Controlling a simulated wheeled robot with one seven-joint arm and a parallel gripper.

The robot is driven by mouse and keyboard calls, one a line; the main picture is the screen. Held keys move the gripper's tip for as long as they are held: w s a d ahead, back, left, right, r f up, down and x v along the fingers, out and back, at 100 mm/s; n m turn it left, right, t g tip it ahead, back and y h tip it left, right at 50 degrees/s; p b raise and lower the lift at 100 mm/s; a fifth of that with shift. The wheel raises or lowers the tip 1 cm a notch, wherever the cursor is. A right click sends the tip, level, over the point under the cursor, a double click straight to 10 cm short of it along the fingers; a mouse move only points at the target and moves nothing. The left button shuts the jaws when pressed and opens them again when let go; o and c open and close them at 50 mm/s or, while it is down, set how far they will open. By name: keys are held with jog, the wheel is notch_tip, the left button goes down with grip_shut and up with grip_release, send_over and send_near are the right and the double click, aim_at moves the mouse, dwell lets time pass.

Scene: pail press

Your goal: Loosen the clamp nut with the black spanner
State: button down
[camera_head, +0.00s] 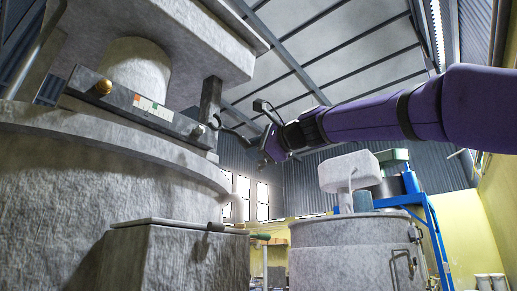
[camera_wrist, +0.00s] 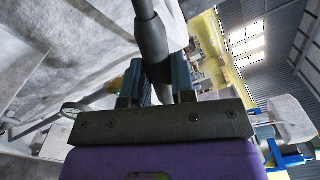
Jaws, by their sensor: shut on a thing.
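My gripper (camera_head: 270,144) is at the end of the purple arm, to the right of the large grey press. In the wrist view its fingers (camera_wrist: 161,80) are shut around the dark handle of the black spanner (camera_wrist: 152,40). The handle runs up and out of that view. In the head view the thin dark spanner (camera_head: 238,133) reaches left from my gripper towards the right end of the clamp bar. A small metal nut-like piece (camera_head: 198,130) sits at that end. Whether the spanner's jaw is around it or only near it cannot be told.
The dark bar (camera_head: 150,108) has a brass knob (camera_head: 103,87) and coloured label on it. A grey box-like block (camera_head: 180,255) stands below. A grey drum (camera_head: 345,245) and a blue frame (camera_head: 430,225) stand at the right. Open air lies between press and drum.

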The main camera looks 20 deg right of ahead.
jog(key=shift+x, duration=1.75)
jog(key=shift+x, duration=1.2)
jog(key=shift+r, duration=0.15)
